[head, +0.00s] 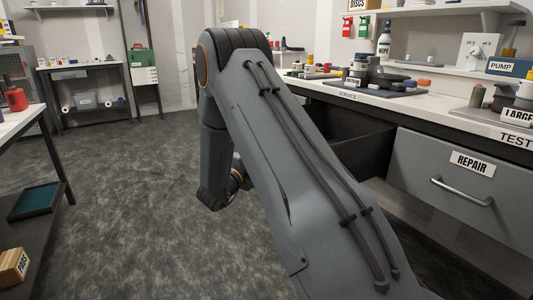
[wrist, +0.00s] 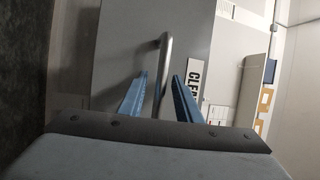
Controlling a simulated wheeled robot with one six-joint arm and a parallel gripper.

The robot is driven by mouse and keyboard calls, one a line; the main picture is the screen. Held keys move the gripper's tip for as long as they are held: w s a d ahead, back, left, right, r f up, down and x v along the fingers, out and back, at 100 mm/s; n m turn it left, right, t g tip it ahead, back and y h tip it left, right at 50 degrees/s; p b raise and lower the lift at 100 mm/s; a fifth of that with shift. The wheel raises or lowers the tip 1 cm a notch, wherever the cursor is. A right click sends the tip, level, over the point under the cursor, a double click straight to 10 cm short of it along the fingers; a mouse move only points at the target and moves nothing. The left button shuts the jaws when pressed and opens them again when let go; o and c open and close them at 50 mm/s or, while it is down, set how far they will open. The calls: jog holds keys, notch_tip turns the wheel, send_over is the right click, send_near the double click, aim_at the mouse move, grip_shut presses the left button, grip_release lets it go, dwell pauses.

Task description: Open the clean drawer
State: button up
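The clean drawer (wrist: 120,40) shows in the wrist view as a grey front, turned sideways, with a white label (wrist: 194,82) reading "CLE" before a finger cuts it off. Its metal bar handle (wrist: 165,60) runs down the picture between the two blue fingers of my gripper (wrist: 160,92). The fingers are apart, with a gap visible on each side of the bar. The handle's lower end is hidden behind my gripper body. In the head view my arm hides the gripper, and I cannot make out the clean drawer's front.
In the head view a grey drawer labelled REPAIR (head: 440,185) is shut at the right under the bench top (head: 420,105). A dark recess (head: 352,135) lies left of it. A side table (head: 22,118) stands at far left. The floor (head: 120,190) between is clear.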

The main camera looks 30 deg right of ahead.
jog(key=v, duration=0.7)
jog(key=shift+s+a+p, duration=0.2)
jog(key=shift+a+p, duration=0.15)
jog(key=shift+p, duration=0.05)
jog(key=shift+f, duration=0.1)
